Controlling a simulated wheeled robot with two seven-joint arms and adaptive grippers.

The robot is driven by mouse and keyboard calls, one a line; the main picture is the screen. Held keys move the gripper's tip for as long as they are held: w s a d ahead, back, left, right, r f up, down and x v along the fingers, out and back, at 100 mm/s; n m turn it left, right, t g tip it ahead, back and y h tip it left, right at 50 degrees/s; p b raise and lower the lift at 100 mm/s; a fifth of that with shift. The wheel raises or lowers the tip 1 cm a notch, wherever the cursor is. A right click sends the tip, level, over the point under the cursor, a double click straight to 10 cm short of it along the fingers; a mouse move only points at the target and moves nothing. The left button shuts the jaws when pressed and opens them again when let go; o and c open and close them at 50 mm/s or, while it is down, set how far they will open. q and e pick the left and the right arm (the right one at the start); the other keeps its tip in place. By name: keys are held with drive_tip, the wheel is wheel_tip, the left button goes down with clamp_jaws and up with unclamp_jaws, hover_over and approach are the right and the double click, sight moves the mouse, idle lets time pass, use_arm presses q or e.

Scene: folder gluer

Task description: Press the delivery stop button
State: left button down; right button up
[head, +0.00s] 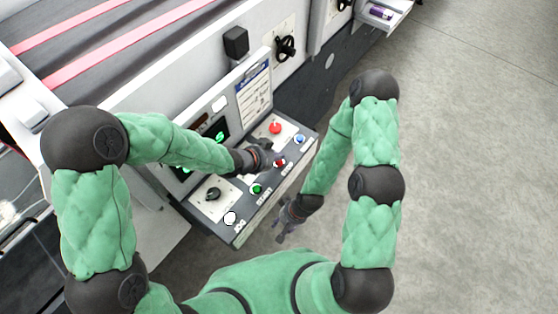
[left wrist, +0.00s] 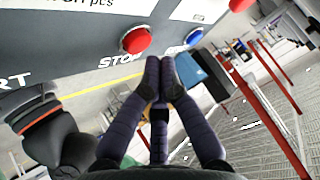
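The control panel (head: 236,238) has a row of buttons along its sloped front. The red button (head: 280,163) labelled STOP sits between the green and blue ones. In the left wrist view the red STOP button (left wrist: 137,40) is just above and left of my fingertips, with a visible gap in the picture; I cannot tell the depth. My left gripper (head: 268,152) is over the panel, close to the STOP button. In the left wrist view its two fingers (left wrist: 160,75) are together with nothing between them. My right gripper (head: 284,226) hangs in front of the panel, empty; its finger opening is unclear.
Nearby are a green START button (head: 257,189), a blue button (head: 299,139), a white JOG button (head: 230,218) and a black rotary knob (head: 212,194). A larger red knob-like button (head: 275,127) stands behind. Open grey floor (head: 470,180) lies to the right.

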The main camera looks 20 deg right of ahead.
sight(277, 163)
use_arm(q)
drive_tip(key=shift+f, duration=0.1)
idle(0.7)
drive_tip(key=shift+f+b, duration=0.3)
drive_tip(key=shift+b, duration=0.15)
drive_tip(key=shift+f+b, duration=0.45)
drive_tip(key=shift+f, duration=0.1)
idle(0.6)
drive_tip(key=shift+r, duration=0.1)
drive_tip(key=shift+r+p, duration=0.8)
drive_tip(key=shift+r, duration=0.05)
wheel_tip(277, 163, up, 5)
drive_tip(key=p, duration=0.4)
drive_tip(key=shift+p, duration=0.3)
